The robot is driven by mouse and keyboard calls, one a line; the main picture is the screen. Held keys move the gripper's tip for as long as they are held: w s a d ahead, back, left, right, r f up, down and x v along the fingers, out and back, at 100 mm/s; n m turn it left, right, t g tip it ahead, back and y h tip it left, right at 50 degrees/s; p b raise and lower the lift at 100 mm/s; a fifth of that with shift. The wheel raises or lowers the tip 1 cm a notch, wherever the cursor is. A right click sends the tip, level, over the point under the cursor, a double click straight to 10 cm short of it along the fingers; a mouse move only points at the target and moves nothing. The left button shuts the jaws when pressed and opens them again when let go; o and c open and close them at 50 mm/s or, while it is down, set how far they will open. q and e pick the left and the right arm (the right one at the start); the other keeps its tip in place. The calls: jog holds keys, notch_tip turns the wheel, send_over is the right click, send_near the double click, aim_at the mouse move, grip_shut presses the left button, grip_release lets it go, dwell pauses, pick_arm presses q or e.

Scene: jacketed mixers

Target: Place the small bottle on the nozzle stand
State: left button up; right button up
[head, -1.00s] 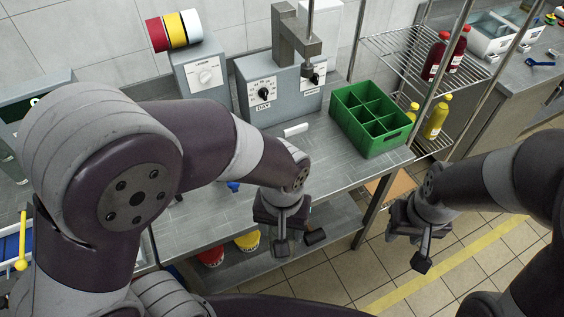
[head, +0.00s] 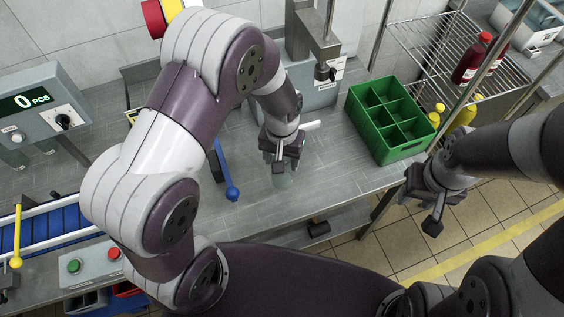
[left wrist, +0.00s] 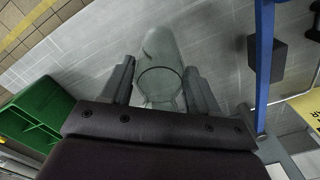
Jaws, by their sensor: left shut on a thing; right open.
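The small bottle (left wrist: 161,48) is clear glass. It sits between the fingers of my left gripper (left wrist: 160,88) in the left wrist view. In the head view my left gripper (head: 279,166) is shut on it above the front part of the metal table, and the bottle shows only faintly. A grey machine (head: 312,88) with an upright column and an overhanging arm (head: 318,45) stands behind the gripper; I cannot tell for sure whether this is the nozzle stand. My right gripper (head: 434,214) is open and empty, beyond the table's right edge.
A green divided crate (head: 391,120) stands right of the left gripper; a white cylinder (head: 309,126) lies behind it. A blue-handled lever (head: 226,172) rises to its left. A counter box (head: 39,108) and blue conveyor (head: 50,231) are farther left. A wire shelf (head: 420,50) holds bottles.

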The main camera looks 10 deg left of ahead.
pick_arm(q)
jog(key=f, duration=0.2)
jog(key=shift+s+f+p, duration=0.3)
jog(key=shift+f+p, duration=0.05)
jog(key=shift+f, duration=0.05)
jog(key=shift+s+f, duration=0.2)
jog(key=shift+f, duration=0.05)
jog(key=shift+w+f, duration=0.15)
jog(key=o, duration=1.3)
jog(key=shift+o, duration=1.2)
